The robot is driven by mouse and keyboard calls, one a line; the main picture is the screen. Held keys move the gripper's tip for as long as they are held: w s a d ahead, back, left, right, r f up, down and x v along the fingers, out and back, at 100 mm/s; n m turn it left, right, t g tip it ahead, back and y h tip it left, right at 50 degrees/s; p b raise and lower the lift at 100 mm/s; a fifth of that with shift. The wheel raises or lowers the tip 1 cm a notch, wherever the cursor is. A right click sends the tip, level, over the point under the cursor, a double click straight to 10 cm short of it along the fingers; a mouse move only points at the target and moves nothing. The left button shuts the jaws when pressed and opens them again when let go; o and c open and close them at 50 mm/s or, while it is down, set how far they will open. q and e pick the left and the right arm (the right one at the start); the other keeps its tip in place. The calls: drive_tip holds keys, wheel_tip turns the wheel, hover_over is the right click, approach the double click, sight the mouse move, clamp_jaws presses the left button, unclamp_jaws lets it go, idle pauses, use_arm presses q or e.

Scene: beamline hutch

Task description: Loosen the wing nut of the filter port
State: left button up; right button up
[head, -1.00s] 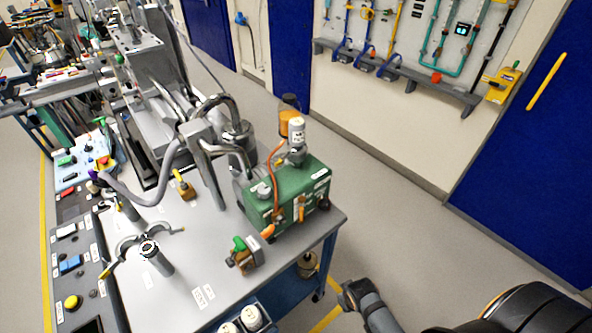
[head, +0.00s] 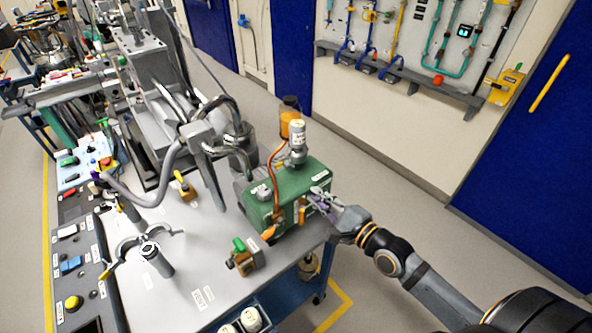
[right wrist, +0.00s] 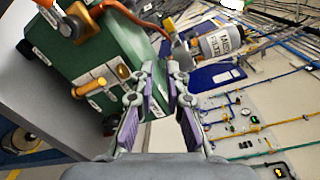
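The filter port is on the green pump box (head: 285,205), with a white-grey mist filter canister (head: 298,140) standing above it. The canister, with printed lettering, also shows in the right wrist view (right wrist: 222,42). I cannot make out the wing nut clearly; small metal fittings (right wrist: 183,58) sit at the canister's lower end. My right gripper (head: 320,195) is at the right side of the pump box. In the right wrist view its two purple-padded fingers (right wrist: 161,72) are apart, with nothing seen between them, below the canister. My left gripper is out of view.
An orange hose (head: 272,175) and brass fittings (right wrist: 97,85) are on the pump box. A green-handled valve (head: 242,256) lies on the grey bench top (head: 190,270). Free floor (head: 390,180) lies right of the bench.

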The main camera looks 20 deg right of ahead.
drive_tip(key=d+r+m+t, duration=0.1)
drive_tip(key=m, duration=0.1)
drive_tip(key=b, duration=0.4)
approach(289, 165)
drive_tip(key=w, duration=0.3)
drive_tip(key=x, duration=0.4)
drive_tip(key=shift+w+a+f, duration=0.1)
drive_tip(key=shift+a+f, duration=0.1)
drive_tip(key=shift+f, duration=0.2)
drive_tip(key=shift+w+a, duration=0.15)
drive_tip(key=shift+w, duration=0.15)
clamp_jaws()
